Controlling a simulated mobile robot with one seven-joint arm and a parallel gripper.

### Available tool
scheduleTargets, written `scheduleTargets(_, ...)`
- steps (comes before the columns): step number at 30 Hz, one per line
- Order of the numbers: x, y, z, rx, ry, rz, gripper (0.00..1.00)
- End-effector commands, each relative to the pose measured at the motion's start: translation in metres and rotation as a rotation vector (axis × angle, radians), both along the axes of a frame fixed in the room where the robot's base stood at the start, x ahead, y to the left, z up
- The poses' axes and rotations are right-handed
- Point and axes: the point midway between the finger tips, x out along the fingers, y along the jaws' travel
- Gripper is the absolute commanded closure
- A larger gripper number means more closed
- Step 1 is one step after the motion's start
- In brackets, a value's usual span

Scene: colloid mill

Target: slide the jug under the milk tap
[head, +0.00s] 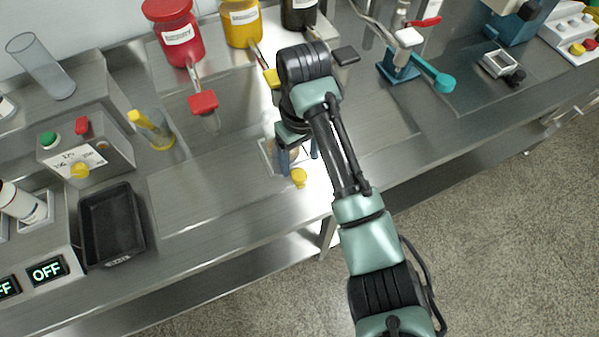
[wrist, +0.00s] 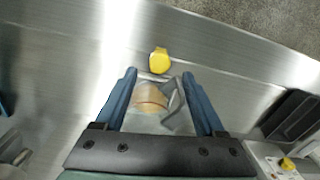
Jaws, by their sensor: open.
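A clear jug with light brown contents (wrist: 150,98) stands on the steel counter, with its grey handle to the right in the wrist view. Three canisters, red (head: 177,32), yellow (head: 241,22) and dark (head: 298,12), have lever taps. I cannot tell which is the milk tap.
A small yellow piece (head: 299,178) lies by the jug, near the counter's front edge. The counter between cup and jug is clear.

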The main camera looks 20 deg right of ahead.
Motion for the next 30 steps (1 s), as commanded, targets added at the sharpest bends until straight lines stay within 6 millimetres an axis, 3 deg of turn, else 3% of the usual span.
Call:
scheduleTargets(9,0.0,0.0,-0.046,-0.002,0.0,-0.002,0.28)
scheduleTargets(21,0.0,0.001,-0.055,-0.002,-0.002,-0.001,0.28)
scheduleTargets(30,0.0,0.001,-0.054,-0.002,-0.002,-0.001,0.8)
